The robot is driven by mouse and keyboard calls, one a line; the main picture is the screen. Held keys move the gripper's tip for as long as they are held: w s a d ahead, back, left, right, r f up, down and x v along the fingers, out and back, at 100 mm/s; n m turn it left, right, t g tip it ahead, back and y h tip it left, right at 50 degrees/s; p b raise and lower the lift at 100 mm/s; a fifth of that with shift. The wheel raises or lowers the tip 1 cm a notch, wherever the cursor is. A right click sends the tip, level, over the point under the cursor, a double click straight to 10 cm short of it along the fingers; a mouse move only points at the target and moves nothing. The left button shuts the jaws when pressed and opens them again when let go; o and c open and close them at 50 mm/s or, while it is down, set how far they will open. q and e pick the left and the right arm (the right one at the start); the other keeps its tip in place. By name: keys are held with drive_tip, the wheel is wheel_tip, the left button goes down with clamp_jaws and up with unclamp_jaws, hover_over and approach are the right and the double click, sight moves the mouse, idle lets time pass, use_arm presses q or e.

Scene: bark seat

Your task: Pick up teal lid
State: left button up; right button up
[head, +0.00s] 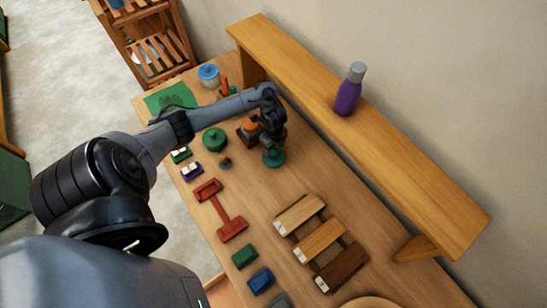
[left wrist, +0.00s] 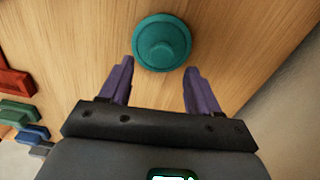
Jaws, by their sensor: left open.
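The teal lid (head: 274,158) is a small round disc with a raised knob, lying on the wooden table. In the left wrist view the teal lid (left wrist: 161,43) lies just beyond the fingertips, roughly centred between them. My left gripper (head: 273,145) is above the lid in the head view, pointing down. In the left wrist view my left gripper (left wrist: 160,68) has its two purple fingers spread wide with nothing between them. My right gripper is not in view.
An orange-topped dark object (head: 250,127) stands close left of the gripper, with a green round container (head: 214,139) farther left. A raised wooden shelf (head: 350,120) holding a purple bottle (head: 348,92) runs along the wall. Wooden slats (head: 319,240) lie nearer. Bare table surrounds the lid's near side.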

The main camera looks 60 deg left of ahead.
sight(273, 153)
use_arm(q)
drive_tip(key=f, duration=0.4)
drive_tip(key=shift+a, duration=0.2)
drive_tip(key=c, duration=1.1)
